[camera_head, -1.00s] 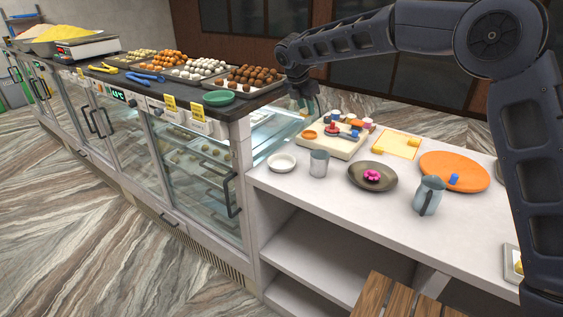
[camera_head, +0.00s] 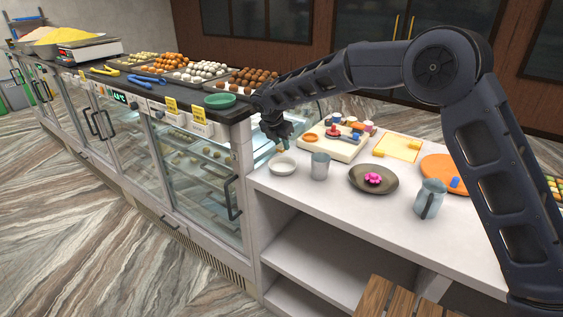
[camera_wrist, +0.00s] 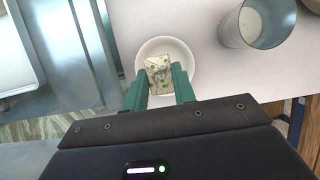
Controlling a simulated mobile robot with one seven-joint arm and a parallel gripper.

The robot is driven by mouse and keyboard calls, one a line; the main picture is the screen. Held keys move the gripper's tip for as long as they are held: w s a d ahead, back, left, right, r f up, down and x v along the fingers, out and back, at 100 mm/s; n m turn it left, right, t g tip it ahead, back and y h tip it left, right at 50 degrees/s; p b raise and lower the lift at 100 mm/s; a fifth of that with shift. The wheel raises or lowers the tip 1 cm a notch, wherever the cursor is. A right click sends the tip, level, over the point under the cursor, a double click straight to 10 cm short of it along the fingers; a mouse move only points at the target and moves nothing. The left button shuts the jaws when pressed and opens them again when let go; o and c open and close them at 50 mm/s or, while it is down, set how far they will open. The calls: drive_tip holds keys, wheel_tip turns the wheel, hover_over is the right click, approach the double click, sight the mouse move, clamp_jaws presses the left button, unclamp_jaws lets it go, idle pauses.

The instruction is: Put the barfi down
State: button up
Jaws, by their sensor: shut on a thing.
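The barfi (camera_wrist: 158,75) is a pale block with green flecks. In the wrist view it sits between the tips of my gripper (camera_wrist: 160,87), whose two green fingers are shut on it. A small white bowl (camera_wrist: 182,50) lies behind the barfi in that view, so the barfi is over the bowl; whether it touches the bowl I cannot tell. In the head view my gripper (camera_head: 281,147) points down just above the white bowl (camera_head: 283,166) at the counter's left end. The barfi is small and mostly hidden there.
A grey metal cup (camera_head: 320,166) stands just right of the bowl, also in the wrist view (camera_wrist: 257,22). A cream tray (camera_head: 334,146) with small items lies behind. A dark plate (camera_head: 372,180) and a jug (camera_head: 430,198) stand right. The glass display case (camera_head: 195,160) is left.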

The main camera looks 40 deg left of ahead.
sight(284, 167)
drive_tip(key=shift+f, duration=4)
drive_tip(key=shift+f, duration=0.1)
drive_tip(key=o, duration=1)
drive_tip(key=v, duration=1.2)
